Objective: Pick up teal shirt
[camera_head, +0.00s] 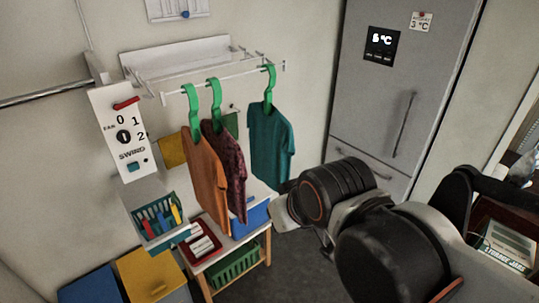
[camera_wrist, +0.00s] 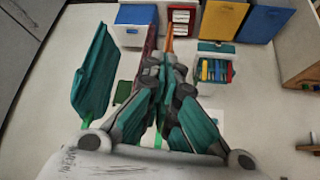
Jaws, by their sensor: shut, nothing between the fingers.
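The teal shirt (camera_head: 270,145) hangs from a green hanger (camera_head: 269,88) at the right end of the rack's front rail in the head view. In the wrist view, which looks upside down, the teal shirt (camera_wrist: 97,75) is left of my gripper (camera_wrist: 166,62), with a visible gap between them. My gripper is shut and empty, its fingers meeting in front of the orange and maroon shirts.
An orange shirt (camera_head: 205,180) and a maroon shirt (camera_head: 232,160) hang left of the teal one. A control panel (camera_head: 118,150) stands left of the rack (camera_head: 150,82). Below are a teal basket (camera_head: 158,222) and a small table with bins. A grey fridge (camera_head: 400,90) stands right.

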